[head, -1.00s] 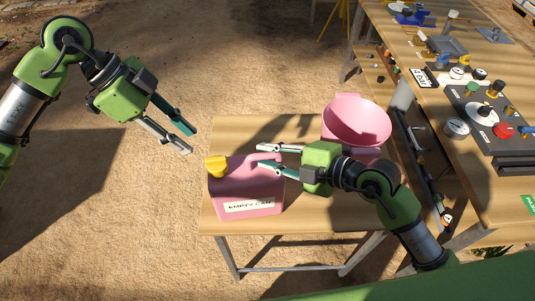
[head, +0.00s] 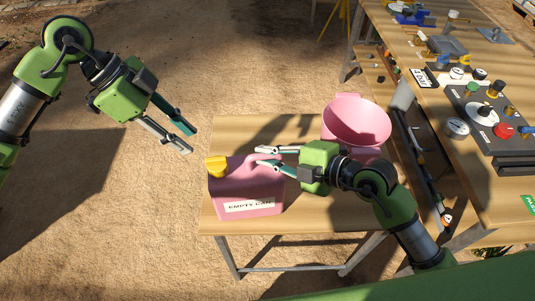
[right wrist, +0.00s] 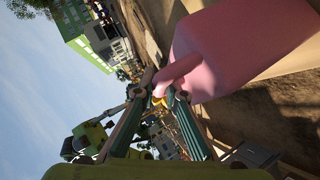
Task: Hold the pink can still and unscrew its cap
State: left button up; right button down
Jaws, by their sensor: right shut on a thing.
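The pink can (head: 243,189), labelled "EMPTY CAN", stands upright on the small wooden table. Its yellow cap (head: 216,167) sits on its top left corner. My right gripper (head: 258,155) comes in from the right and is shut on the can's handle at the top. In the right wrist view the handle (right wrist: 181,68) of the can (right wrist: 232,48) runs in between the fingertips (right wrist: 160,88). My left gripper (head: 191,142) is open and empty in the air, left of the can and apart from the cap.
A pink funnel-like bowl (head: 357,123) stands on the small table (head: 290,128) behind my right wrist. A longer workbench (head: 475,190) with valves, knobs and fittings runs along the right. Left of the table is open sandy ground (head: 120,220).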

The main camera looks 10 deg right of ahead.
aim_at(216, 158)
pick_arm(q)
jog(key=shift+o, duration=0.6)
jog(key=d+m+y, duration=0.1)
jog(key=m, duration=0.5)
jog(key=d+m+y, duration=0.1)
jog(key=m, duration=0.5)
jog(key=d+r+m+y, duration=0.1)
jog(key=d+m, duration=0.1)
jog(key=m, duration=0.4)
jog(key=shift+s, duration=0.3)
jog(key=m, duration=0.4)
jog(key=shift+d+r+m+y, duration=0.2)
jog(key=shift+d+m+y, duration=0.1)
jog(key=shift+d+f+m+t+y, duration=0.1)
jog(key=shift+d+f+m+y, duration=0.2)
jog(key=shift+f+m, duration=1.45)
jog(key=shift+d+f+m+t+y, duration=0.1)
jog(key=shift+f+m+y, duration=0.35)
jog(key=shift+f+m, duration=1.25)
jog(key=shift+d+f+m+t+y, duration=0.1)
jog(key=shift+d+f+m+y, duration=0.2)
jog(key=shift+f+m, duration=1.45)
jog(key=shift+a+r+m, duration=0.1)
jog(key=shift+r+m, duration=0.7)
jog(key=shift+r, duration=0.05)
